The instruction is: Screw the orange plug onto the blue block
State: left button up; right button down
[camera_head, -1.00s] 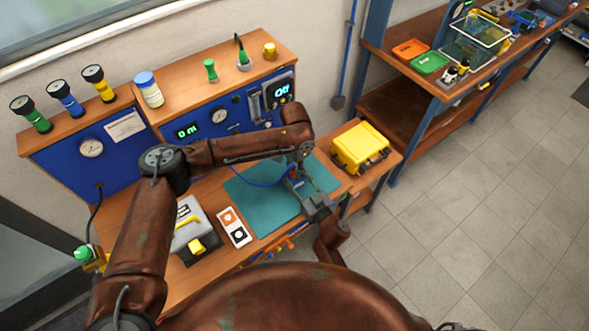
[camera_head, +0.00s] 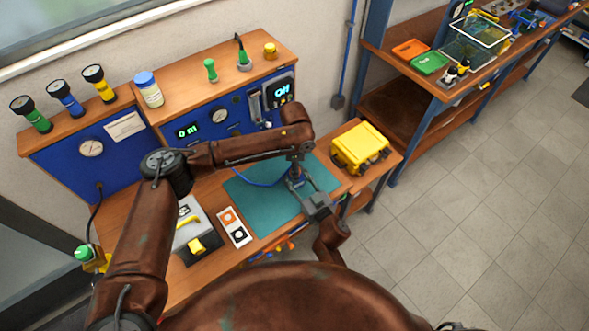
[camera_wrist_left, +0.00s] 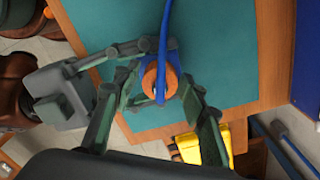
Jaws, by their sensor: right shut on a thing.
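The orange plug (camera_wrist_left: 158,80), with a blue hose running up from it, is at the middle of the left wrist view. It sits at the blue block (camera_wrist_left: 172,50), which is mostly hidden; I cannot tell how far it is screwed on. My right gripper (camera_head: 299,182) is shut on the blue block, reaching in from the left in the wrist view. My left gripper (camera_wrist_left: 161,84) is over the plug, with one finger on each side. I cannot tell whether its fingers touch the plug.
Below is a teal mat (camera_head: 262,211) on the wooden bench. A yellow case (camera_head: 360,146) stands to the right. A white card with orange and black markings (camera_head: 234,227) and a grey box with a yellow handle (camera_head: 190,225) are to the left. The blue test panel (camera_head: 150,140) stands behind.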

dwell(0.3)
pick_arm(q)
jog(key=shift+r, duration=2.2)
jog(key=shift+c, duration=0.3)
notch_tip(320, 180, up, 2)
jog(key=n, duration=0.3)
jog(key=shift+r+n, duration=0.1)
jog(key=shift+n, duration=0.3)
jog(key=r+n, duration=0.1)
jog(key=n, duration=0.2)
jog(key=shift+r, duration=0.15)
jog(key=shift+f, duration=4)
jog(key=shift+c, duration=0.7)
